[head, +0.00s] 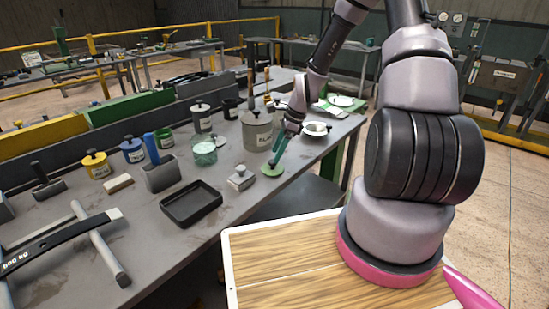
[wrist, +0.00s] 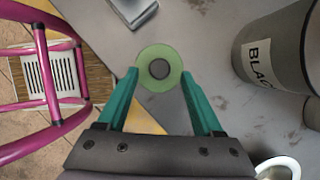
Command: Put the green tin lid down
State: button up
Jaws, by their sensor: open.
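The green tin lid (head: 271,171) is a round green disc with a dark grey knob, lying flat on the grey workbench near its front edge. In the wrist view the lid (wrist: 160,52) is between the two teal fingertips. My gripper (head: 276,159) is above the lid with its fingers pointing down. In the wrist view my gripper (wrist: 160,76) is open, one fingertip on each side of the lid. The fingertips are very close to its rim; I cannot tell whether they touch it.
A large grey tin (head: 257,135) stands behind the lid; its label (wrist: 258,65) begins "BLAC". A small metal block (head: 241,178) lies left of the lid. A white dish (head: 317,129) is to the right. A black tray (head: 191,203) and several tins are farther left.

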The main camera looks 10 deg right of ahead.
jog(key=s+d+r+n+t+h, duration=0.1)
jog(key=s+r+n, duration=0.2)
jog(key=r, duration=0.6)
jog(key=s+d+r+n+t+h, duration=0.1)
jog(key=s+d+r+n, duration=0.15)
jog(key=r, duration=0.75)
jog(key=s+d+r+n+t+h, duration=0.1)
jog(key=s+r+n, duration=0.2)
jog(key=r, duration=0.6)
jog(key=s+r+n+t, duration=0.3)
jog(key=s+r+n, duration=0.4)
jog(key=s+r, duration=0.4)
jog(key=shift+s+a+y, duration=0.25)
jog(key=shift+s+y, duration=0.15)
jog(key=shift+s, duration=0.9)
jog(key=shift+t, duration=0.3)
